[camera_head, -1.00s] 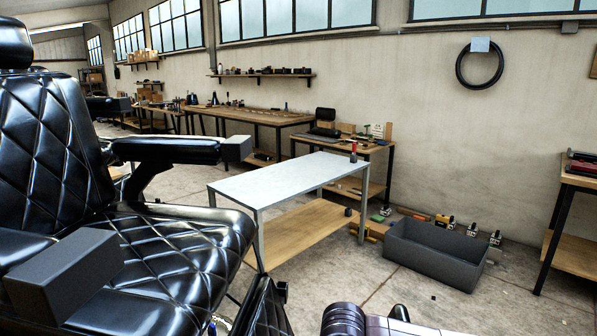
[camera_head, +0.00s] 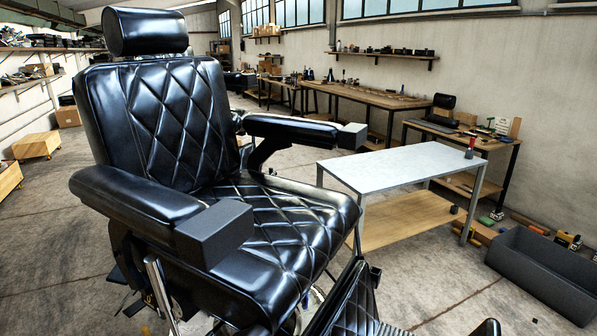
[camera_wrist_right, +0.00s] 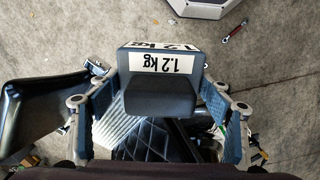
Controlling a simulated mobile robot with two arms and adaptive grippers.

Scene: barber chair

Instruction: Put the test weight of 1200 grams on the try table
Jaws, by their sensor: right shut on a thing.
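My right gripper (camera_wrist_right: 160,90) is shut on a dark block-shaped test weight (camera_wrist_right: 165,95) in the right wrist view. White labels on the weight read "1.2 kg", upside down in this view. The blue-padded fingers press on its two sides, and it hangs above the floor and part of the chair. A table with a pale grey top (camera_head: 395,168), taken as the try table, stands right of the chair in the head view. A small red-topped object (camera_head: 469,149) stands at its far right corner; the rest of the top is bare. Neither gripper shows in the head view.
A black quilted barber chair (camera_head: 265,225) with grey blocks on its armrests fills the left and middle. A dark grey bin (camera_head: 545,272) stands on the floor at right. Workbenches (camera_head: 365,97) line the back wall. A red-handled tool (camera_wrist_right: 233,31) lies on the floor.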

